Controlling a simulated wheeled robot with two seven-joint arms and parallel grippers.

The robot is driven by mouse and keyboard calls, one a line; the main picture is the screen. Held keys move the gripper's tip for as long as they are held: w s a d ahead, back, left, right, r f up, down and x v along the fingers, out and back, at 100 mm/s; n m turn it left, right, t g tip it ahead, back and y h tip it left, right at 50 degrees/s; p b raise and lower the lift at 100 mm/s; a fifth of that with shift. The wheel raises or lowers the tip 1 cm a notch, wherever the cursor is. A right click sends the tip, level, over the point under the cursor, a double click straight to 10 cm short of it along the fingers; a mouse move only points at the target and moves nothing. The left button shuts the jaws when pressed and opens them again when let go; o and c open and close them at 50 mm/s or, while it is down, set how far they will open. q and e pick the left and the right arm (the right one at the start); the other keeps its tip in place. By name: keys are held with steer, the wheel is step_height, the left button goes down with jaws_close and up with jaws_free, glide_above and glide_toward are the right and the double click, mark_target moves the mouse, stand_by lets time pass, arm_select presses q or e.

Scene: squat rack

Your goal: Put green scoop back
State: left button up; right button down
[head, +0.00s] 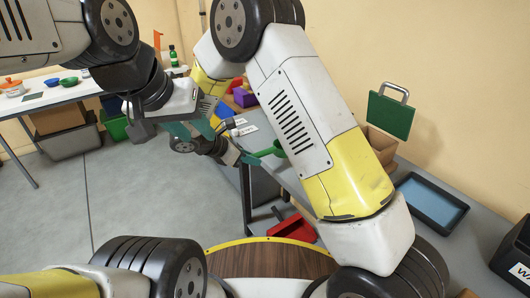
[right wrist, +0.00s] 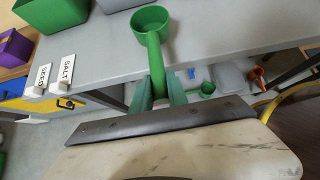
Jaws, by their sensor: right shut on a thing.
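A green scoop (right wrist: 154,50) is held by its handle between the teal fingers of my right gripper (right wrist: 158,90) in the right wrist view. Its round cup points away from the gripper, over the grey table. In the head view the scoop (head: 279,148) shows beside the near table edge, with my right gripper (head: 250,159) at its handle. My left gripper (head: 191,130) is in front and to the left of it, its teal fingers apart, with nothing visible between them. A second, smaller green scoop (right wrist: 207,89) shows below the table in the right wrist view.
Salt label block (right wrist: 62,75), green bin (right wrist: 50,14) and purple bin (right wrist: 14,48) are on or beside the grey table. The head view shows a blue tray (head: 432,201), green board (head: 390,115) and red bin (head: 292,229).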

steer(key=shift+w+d+f, duration=0.1)
steer(key=shift+d+f, duration=0.15)
steer(key=shift+f, duration=0.65)
steer(key=shift+w+d+f, duration=0.1)
steer(key=shift+d+f, duration=0.1)
steer(key=shift+f, duration=0.75)
steer(key=c, duration=1.3)
jaws_free()
